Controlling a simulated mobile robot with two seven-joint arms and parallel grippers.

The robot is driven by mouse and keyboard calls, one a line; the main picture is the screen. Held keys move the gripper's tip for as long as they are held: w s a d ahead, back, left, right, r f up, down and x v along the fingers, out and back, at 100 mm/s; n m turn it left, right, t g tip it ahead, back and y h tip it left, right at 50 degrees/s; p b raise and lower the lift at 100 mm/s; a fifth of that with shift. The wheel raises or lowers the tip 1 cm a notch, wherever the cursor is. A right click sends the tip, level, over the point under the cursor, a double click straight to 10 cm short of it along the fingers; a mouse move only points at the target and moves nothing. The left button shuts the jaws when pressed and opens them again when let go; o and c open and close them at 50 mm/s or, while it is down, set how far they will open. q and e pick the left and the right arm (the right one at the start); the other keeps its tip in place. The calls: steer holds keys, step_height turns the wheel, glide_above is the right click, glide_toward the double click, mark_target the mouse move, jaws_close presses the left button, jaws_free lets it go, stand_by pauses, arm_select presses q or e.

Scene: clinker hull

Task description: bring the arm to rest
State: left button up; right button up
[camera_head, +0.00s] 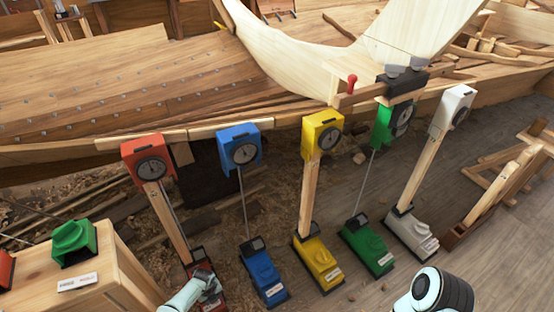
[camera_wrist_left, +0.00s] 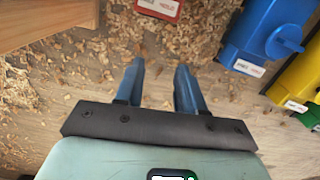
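My left gripper (camera_wrist_left: 160,68) shows in its wrist view with two blue fingers apart and nothing between them. Below the fingers is the floor, scattered with wood shavings. In the head view, part of my left arm (camera_head: 187,294) comes in at the bottom, in front of the red base unit (camera_head: 208,303) and covering part of it. A white and black part of my other arm (camera_head: 440,290) shows at the bottom right. My right gripper is out of view.
The blue (camera_head: 264,280), yellow (camera_head: 318,263), green (camera_head: 367,248) and white (camera_head: 411,235) base units stand in a row on the floor, with posts up to the wooden hull (camera_head: 150,80). A wooden crate (camera_head: 110,280) stands at left, bearing a green block (camera_head: 74,240).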

arm_select(q)
steer(key=w+d+r+m+t+y+p, duration=0.1)
steer(key=w+d+r+m+t+p, duration=0.15)
steer(key=w+d+r+m, duration=0.35)
steer(key=s+d+r+m+t+h+p, duration=0.1)
steer(key=s+d+r+m, duration=0.2)
steer(key=m, duration=0.4)
steer(key=s+d+r+m+t+p, duration=0.1)
steer(key=s+d+r+m+p, duration=0.1)
steer(key=d+r+m, duration=0.35)
steer(key=s+r+m+g+h+p, duration=0.1)
steer(key=s+r+m, duration=0.3)
steer(key=s, duration=0.6)
steer(key=s+r+m+g+h+p, duration=0.1)
steer(key=s+r+m+g+p, duration=0.1)
steer(key=s+m, duration=0.7)
steer(key=s+r+m+g+h+p, duration=0.2)
steer(key=s+r+m, duration=0.4)
steer(key=s, duration=0.6)
steer(key=shift+s+a+r+m+g, duration=0.25)
steer(key=shift+s+a+m+g, duration=0.15)
steer(key=shift+m, duration=0.25)
